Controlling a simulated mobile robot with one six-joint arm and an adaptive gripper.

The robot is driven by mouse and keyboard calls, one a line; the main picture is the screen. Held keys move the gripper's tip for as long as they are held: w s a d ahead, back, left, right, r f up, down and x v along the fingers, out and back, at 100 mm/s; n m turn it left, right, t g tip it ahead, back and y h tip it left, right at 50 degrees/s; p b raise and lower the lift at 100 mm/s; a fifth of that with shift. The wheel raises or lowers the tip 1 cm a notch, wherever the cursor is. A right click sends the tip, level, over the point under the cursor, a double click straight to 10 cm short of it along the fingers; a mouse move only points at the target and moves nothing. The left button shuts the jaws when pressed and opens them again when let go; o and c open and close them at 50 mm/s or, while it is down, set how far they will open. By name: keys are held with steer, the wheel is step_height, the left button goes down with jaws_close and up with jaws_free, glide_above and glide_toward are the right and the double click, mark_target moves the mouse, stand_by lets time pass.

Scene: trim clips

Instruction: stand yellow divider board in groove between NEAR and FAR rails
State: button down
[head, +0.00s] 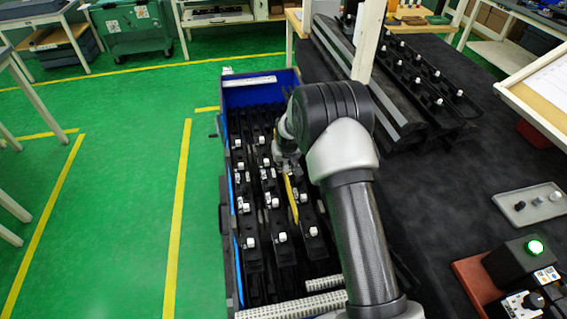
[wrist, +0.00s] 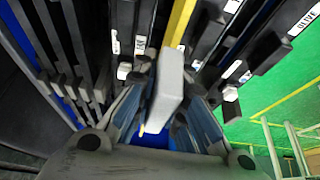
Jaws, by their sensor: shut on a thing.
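The yellow divider board (head: 291,200) shows edge-on as a thin strip among the black rails of the blue bin in the head view. In the wrist view its yellow edge (wrist: 179,25) runs up from a pale grey block (wrist: 166,88) between my fingers. My gripper (wrist: 160,122) is shut on the board, seemingly by this block. In the head view my gripper (head: 288,160) is partly hidden behind my arm, over the bin. Black rails (head: 270,205) with white knobs lie on both sides of the board. I cannot read which are NEAR and FAR, and the board's lower edge is hidden.
The blue bin's back wall (head: 262,90) rises behind the rails. A dark worktable (head: 455,180) on the right carries more black rails (head: 415,75), a grey switch plate (head: 530,203) and a box with a green lamp (head: 520,262). Green floor is open on the left.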

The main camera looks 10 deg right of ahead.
mark_target(286, 163)
steer(key=shift+f+b, duration=1.25)
steer(key=shift+f, duration=1.15)
steer(key=c, duration=1.6)
jaws_free()
steer(key=shift+o, duration=0.2)
steer(key=v, duration=1.2)
